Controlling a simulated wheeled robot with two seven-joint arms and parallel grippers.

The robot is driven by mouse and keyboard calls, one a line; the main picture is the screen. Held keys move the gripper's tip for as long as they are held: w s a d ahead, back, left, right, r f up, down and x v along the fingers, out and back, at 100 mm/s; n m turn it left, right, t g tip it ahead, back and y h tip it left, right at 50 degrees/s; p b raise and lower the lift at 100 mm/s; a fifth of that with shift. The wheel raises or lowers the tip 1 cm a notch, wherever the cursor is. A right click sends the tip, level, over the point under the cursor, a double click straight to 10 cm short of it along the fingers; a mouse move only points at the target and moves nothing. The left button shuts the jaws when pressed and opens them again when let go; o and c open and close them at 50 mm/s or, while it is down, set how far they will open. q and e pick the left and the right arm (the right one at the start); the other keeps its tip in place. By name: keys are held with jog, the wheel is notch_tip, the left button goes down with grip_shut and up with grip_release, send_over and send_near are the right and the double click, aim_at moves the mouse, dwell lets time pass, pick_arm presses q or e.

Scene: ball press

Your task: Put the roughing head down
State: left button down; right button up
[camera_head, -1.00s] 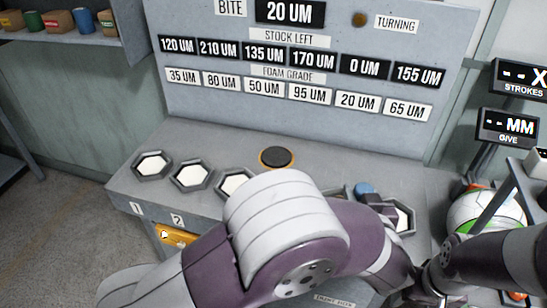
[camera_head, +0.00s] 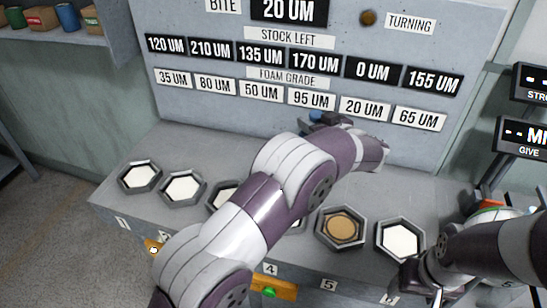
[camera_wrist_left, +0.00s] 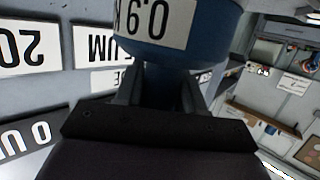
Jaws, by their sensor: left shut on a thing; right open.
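My left gripper (camera_wrist_left: 160,84) is shut on the roughing head (camera_wrist_left: 190,42), a blue cylinder with a white label reading "0.9", in the left wrist view. In the head view a small blue part of it (camera_head: 317,116) shows beyond my left arm, in front of the sign panel's lower edge. The left fingers are mostly hidden there by my arm. I cannot tell how far the head is from the bench top. My right gripper (camera_head: 418,288) is open at the lower right, near the front edge of the bench.
Hexagonal cups line the grey bench (camera_head: 130,213): white ones (camera_head: 140,177) at left, a tan-filled one (camera_head: 341,227) and a white one (camera_head: 401,239) at right. My left arm covers the middle. The grey sign panel (camera_head: 200,100) stands behind.

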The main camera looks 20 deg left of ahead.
pick_arm(q)
jog(key=shift+w+a+f+p, duration=0.1)
jog(key=shift+w+a+f, duration=0.15)
jog(key=shift+a+f, duration=1.55)
jog(key=shift+w+a+f+p, duration=0.15)
jog(key=shift+w+a+f, duration=0.15)
jog(key=shift+a+f, duration=1.55)
jog(key=shift+w+a+f+p, duration=0.1)
jog(key=shift+w+a+f, duration=0.15)
jog(key=shift+a+f, duration=1.55)
jog(key=shift+a+r, duration=0.1)
jog(key=shift+r, duration=0.05)
jog(key=c, duration=1.1)
grip_release()
jog(key=shift+s+f, duration=0.1)
jog(key=shift+f, duration=0.15)
jog(key=o, duration=0.4)
jog(key=shift+r, duration=0.1)
